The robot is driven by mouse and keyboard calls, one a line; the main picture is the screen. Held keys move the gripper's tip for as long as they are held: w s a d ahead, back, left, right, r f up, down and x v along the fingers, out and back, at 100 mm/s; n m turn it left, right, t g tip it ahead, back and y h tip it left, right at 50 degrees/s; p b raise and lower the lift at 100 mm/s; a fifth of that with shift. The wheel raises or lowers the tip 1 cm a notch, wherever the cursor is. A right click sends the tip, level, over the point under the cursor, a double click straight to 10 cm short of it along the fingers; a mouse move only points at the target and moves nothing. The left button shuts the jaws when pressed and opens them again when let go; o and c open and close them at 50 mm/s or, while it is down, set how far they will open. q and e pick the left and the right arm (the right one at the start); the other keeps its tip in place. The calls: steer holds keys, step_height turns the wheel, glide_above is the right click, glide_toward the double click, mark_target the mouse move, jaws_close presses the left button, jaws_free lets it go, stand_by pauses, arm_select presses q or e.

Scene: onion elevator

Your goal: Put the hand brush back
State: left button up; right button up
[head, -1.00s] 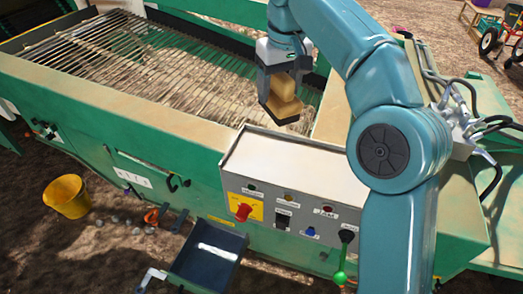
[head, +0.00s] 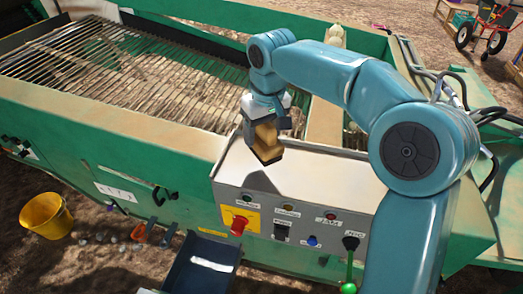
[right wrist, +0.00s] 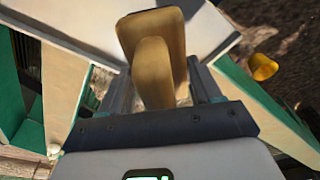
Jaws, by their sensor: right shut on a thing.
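My right gripper (head: 265,122) is shut on the hand brush (head: 266,142), a tan wooden block with a dark underside. It holds the brush over the top of the grey control box (head: 310,180). A dark shadow lies on the box top just below, and I cannot tell whether brush and box touch. In the right wrist view the brush (right wrist: 152,45) stands between the fingers (right wrist: 160,100), with the pale box top behind it. My left gripper is not in view.
The box front carries a red knob (head: 240,225), other buttons and a green-knobbed lever (head: 348,287). A dark tray (head: 205,265) projects below. A yellow bucket (head: 46,215) stands on the ground at left. The slatted conveyor (head: 120,75) lies behind.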

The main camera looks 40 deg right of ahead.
mark_target(264, 148)
step_height(264, 148, down, 2)
steer(key=shift+d+f, duration=0.1)
steer(key=shift+d, duration=0.05)
step_height(264, 148, down, 3)
steer(key=shift+f, duration=0.1)
steer(key=shift+w+f, duration=0.15)
steer(key=shift+f, duration=0.05)
steer(key=shift+s+f, duration=0.15)
steer(key=shift+s, duration=0.05)
steer(key=o, duration=0.8)
steer(key=shift+o, duration=0.7)
steer(key=shift+w, duration=0.2)
steer(key=shift+s+r, duration=0.15)
steer(key=shift+r, duration=0.05)
steer(key=r, duration=0.4)
steer(key=s+r, duration=0.1)
steer(key=r, duration=0.7)
steer(key=shift+s, duration=0.35)
